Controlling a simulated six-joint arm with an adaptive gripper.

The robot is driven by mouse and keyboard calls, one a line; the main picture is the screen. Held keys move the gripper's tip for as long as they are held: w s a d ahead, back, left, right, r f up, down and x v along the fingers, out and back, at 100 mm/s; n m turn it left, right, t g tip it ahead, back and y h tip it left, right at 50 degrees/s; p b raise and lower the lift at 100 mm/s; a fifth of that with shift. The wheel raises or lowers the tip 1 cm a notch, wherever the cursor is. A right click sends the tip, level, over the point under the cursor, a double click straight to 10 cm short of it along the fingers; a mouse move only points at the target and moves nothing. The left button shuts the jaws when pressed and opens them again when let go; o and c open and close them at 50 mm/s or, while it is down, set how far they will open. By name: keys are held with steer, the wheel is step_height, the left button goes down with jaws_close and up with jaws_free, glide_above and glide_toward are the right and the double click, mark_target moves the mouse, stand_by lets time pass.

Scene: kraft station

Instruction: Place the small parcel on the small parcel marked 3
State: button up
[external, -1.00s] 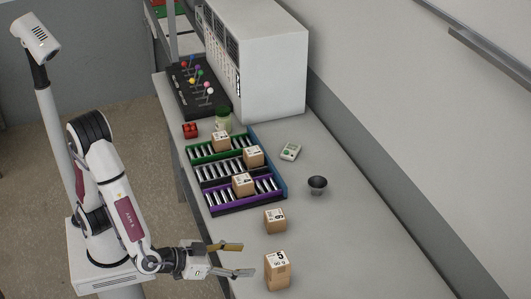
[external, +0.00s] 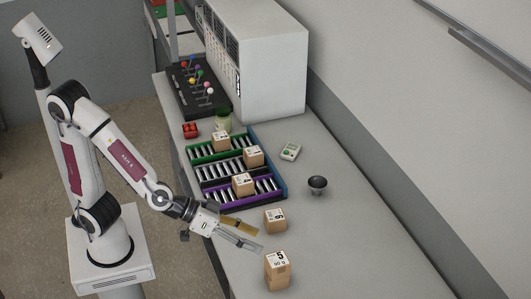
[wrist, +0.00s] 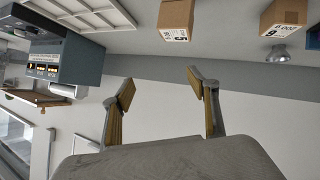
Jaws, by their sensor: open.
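My gripper (external: 259,240) is open and empty at the table's left edge, left of two cardboard parcels; its two fingers also show apart in the wrist view (wrist: 160,88). One small parcel (external: 275,220) stands on the table, its printed digit looking like 6 or 9. A taller parcel marked 5 (external: 278,270) stands nearer the camera; it also shows in the wrist view (wrist: 175,18). Three small parcels sit on the roller rack: one on the green lane (external: 221,141), one on the middle lane (external: 253,156), one on the purple lane (external: 243,184). Their numbers are too small to read.
The roller rack (external: 232,207) lies along the table's left side. A dark cup (external: 317,184) and a small pale green device (external: 291,152) stand to its right. A red block (external: 190,130), a green jar (external: 223,120) and a white cabinet (external: 265,70) are behind. The right front table is clear.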

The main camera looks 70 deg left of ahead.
steer(key=s+a+g+y, duration=0.1)
steer(key=s+a, duration=0.4)
steer(key=a, duration=0.4)
steer(key=s+a+g+y, duration=0.2)
steer(key=s+a, duration=0.4)
steer(key=a, duration=0.4)
steer(key=s+a+r+g+y, duration=0.1)
steer(key=s+a+g+y, duration=0.1)
steer(key=s+a, duration=0.4)
steer(key=a, duration=0.4)
steer(key=shift+s, duration=0.15)
